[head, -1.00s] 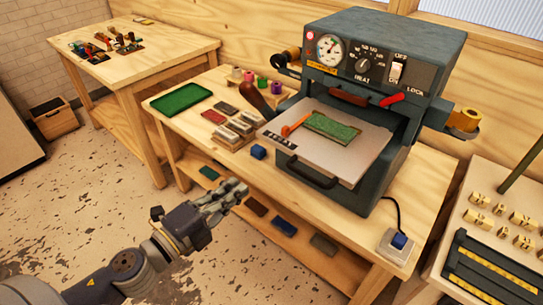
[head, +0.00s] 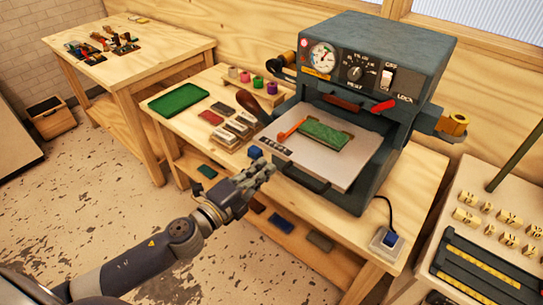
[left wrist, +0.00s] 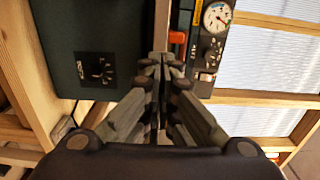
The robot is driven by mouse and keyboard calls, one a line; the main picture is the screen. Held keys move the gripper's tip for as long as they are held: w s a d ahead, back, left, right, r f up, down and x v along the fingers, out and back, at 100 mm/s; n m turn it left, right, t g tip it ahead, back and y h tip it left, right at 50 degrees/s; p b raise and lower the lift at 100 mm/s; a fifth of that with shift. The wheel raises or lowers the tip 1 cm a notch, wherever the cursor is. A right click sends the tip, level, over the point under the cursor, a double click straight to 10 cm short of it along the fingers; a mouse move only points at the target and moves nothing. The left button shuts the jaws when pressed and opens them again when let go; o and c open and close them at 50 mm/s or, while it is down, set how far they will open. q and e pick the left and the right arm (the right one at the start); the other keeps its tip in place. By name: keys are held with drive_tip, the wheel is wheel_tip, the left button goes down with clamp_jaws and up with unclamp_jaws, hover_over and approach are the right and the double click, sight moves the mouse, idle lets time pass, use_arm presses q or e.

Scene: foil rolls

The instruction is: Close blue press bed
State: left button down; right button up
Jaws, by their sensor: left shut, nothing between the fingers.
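The blue press (head: 375,75) stands on the wooden bench, with a gauge, dial and switch on its front. Its pale bed (head: 355,172) is slid out toward me and carries a green piece (head: 326,134) with an orange strip beside it. A dark handle (head: 307,180) sits at the bed's front edge. My left gripper (head: 262,170) is shut and empty, at the front left of the bed near the handle; I cannot tell whether it touches. In the left wrist view the shut fingers (left wrist: 160,75) point toward the press side and gauge (left wrist: 217,16). My right gripper is not in view.
A green tray (head: 180,100), several stamps and small ink pots lie left of the press. A blue block (head: 255,152) lies near the bench's front edge. A switch box with a cord (head: 386,243) is at the right. A shelf runs below the bench.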

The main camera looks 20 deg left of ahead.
sight(279, 155)
use_arm(q)
drive_tip(key=shift+p+x, duration=0.45)
drive_tip(key=shift+x, duration=1.5)
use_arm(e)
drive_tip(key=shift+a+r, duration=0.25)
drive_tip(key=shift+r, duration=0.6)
